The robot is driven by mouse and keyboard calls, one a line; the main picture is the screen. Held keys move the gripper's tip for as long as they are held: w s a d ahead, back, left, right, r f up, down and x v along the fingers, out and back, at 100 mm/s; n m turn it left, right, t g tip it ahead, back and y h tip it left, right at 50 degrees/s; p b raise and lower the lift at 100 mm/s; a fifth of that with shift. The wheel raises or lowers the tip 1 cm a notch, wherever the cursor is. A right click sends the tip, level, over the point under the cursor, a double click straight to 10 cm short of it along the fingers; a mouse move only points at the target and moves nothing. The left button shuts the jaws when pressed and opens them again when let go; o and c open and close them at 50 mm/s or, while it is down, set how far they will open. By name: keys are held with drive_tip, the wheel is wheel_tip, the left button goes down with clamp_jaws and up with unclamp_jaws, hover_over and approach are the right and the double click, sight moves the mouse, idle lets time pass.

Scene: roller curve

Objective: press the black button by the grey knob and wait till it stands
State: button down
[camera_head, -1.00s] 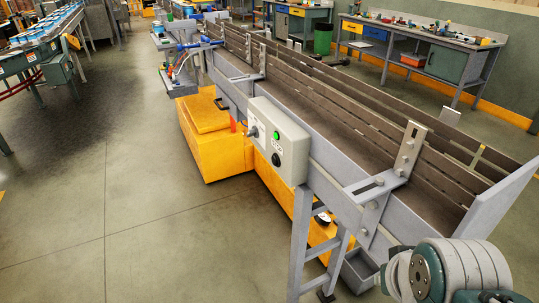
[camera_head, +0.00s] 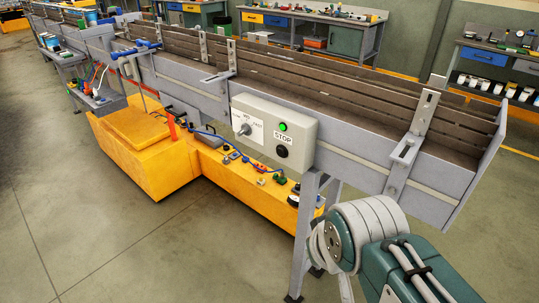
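The black button (camera_head: 282,152) sits on the front of a light grey control box (camera_head: 303,130), under a label reading STOP. A green lamp (camera_head: 282,127) above it looks lit. The grey knob (camera_head: 244,130) is to the left of the button, on a white label plate. The box is fixed to the side of the roller conveyor (camera_head: 345,173). No rollers can be made out turning or still from here. My arm shows at the lower right, below and right of the box. My gripper is out of the picture.
The conveyor's metal leg (camera_head: 303,235) stands under the box. A yellow base (camera_head: 140,155) with tools on it lies below and left. A bracket (camera_head: 413,140) sticks out right of the box. Floor in front is clear. Workbenches (camera_head: 300,30) stand behind.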

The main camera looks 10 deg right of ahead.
sight(281, 152)
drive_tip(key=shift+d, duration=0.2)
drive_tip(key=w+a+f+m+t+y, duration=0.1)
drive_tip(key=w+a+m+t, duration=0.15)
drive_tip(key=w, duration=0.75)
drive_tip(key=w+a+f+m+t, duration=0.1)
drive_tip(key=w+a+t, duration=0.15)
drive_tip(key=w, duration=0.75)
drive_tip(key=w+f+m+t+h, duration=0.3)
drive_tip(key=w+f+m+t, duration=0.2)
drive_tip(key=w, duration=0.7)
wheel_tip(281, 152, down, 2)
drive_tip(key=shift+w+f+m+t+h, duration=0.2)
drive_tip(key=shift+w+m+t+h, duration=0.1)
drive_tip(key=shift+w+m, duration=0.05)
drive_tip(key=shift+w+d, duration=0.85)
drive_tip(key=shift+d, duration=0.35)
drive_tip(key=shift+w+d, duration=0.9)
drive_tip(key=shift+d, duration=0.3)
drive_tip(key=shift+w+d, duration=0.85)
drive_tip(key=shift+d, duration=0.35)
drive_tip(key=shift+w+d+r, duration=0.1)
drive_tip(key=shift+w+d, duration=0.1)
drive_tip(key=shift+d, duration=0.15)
